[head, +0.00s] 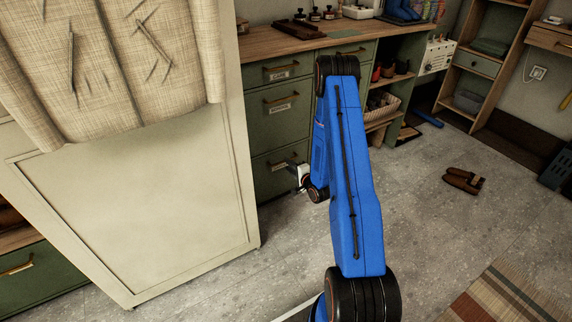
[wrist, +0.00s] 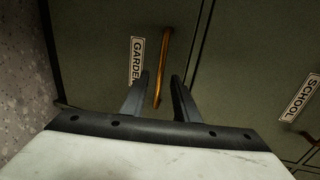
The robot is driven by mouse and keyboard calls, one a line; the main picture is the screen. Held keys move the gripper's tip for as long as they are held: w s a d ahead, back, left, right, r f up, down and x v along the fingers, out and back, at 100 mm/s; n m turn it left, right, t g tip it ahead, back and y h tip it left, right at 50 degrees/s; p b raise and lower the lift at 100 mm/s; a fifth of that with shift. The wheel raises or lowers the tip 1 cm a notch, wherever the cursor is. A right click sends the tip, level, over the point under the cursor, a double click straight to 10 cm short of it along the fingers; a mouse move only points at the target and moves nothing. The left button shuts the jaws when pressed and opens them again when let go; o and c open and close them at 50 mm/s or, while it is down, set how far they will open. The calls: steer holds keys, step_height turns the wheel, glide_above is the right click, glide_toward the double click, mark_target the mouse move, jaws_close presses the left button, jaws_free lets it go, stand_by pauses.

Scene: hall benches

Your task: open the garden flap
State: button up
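The garden flap (wrist: 100,50) is a dark green front with a white label reading "GARDEN", cut off at its end by a finger, and a brass bar handle (wrist: 163,60) beside it. In the head view the lowest green front (head: 272,172) of the cabinet is partly hidden by my arm; it looks closed. My gripper (wrist: 160,78) has its two dark fingers apart, one on each side of the brass handle, with gaps showing. In the head view my gripper (head: 300,175) is low at that front, mostly hidden behind my blue arm.
A front labelled "SCHOOL" (wrist: 285,60) adjoins the garden flap. A tall pale panel with cloth draped over it (head: 140,210) stands close on the left. A striped rug (head: 510,295) lies at lower right.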

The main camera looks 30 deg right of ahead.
steer(key=shift+x, duration=1.75)
steer(key=shift+c, duration=0.7)
jaws_close()
